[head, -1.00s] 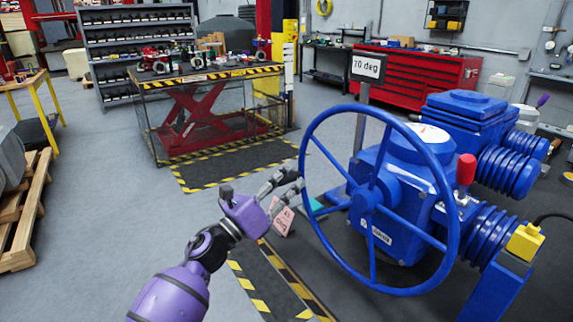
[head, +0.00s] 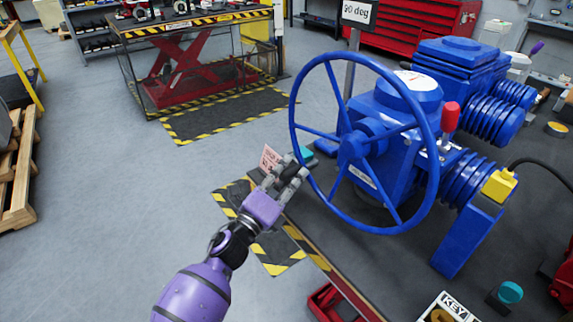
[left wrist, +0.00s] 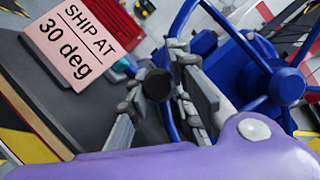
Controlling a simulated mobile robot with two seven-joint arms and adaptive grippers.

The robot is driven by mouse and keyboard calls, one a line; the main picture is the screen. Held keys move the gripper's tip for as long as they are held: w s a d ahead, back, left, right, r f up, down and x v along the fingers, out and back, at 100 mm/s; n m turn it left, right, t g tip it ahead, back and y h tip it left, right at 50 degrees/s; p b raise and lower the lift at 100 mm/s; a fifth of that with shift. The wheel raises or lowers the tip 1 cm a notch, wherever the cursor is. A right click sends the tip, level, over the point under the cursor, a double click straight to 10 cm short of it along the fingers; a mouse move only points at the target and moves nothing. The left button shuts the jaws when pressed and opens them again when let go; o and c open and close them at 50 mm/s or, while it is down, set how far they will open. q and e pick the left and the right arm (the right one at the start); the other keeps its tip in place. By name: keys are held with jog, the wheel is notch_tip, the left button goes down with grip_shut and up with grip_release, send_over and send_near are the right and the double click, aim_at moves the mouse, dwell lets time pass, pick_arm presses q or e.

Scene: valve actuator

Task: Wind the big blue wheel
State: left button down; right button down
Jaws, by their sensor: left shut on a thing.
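The big blue wheel (head: 432,188) stands upright on the front of the blue valve actuator (head: 395,105), with spokes running to a central hub. My left gripper (head: 290,172) is at the lower left of its rim, with the fingers closed there. In the left wrist view the fingers (left wrist: 158,110) surround a dark round knob (left wrist: 158,84), with blue rim close behind. The fingers hide how the knob joins the wheel. A pink card (left wrist: 72,38) reads "SHIP AT 30 deg". A display sign (head: 358,12) behind the wheel shows degrees; its first digit is unclear. My right gripper is out of view.
A red lever (head: 450,117) and a yellow block (head: 499,184) are on the actuator's right side. A teal button (head: 510,292) and a KEY sign (head: 447,308) are at the bench's front right.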

pick_arm(q)
jog(key=shift+a+f, duration=0.15)
jog(key=shift+f, duration=0.45)
jog(key=c, duration=1.6)
grip_release()
jog(key=shift+c, duration=0.2)
jog(key=shift+s+r, duration=0.1)
jog(key=shift+r, duration=0.15)
jog(key=v, duration=1.2)
jog(key=shift+n, duration=0.3)
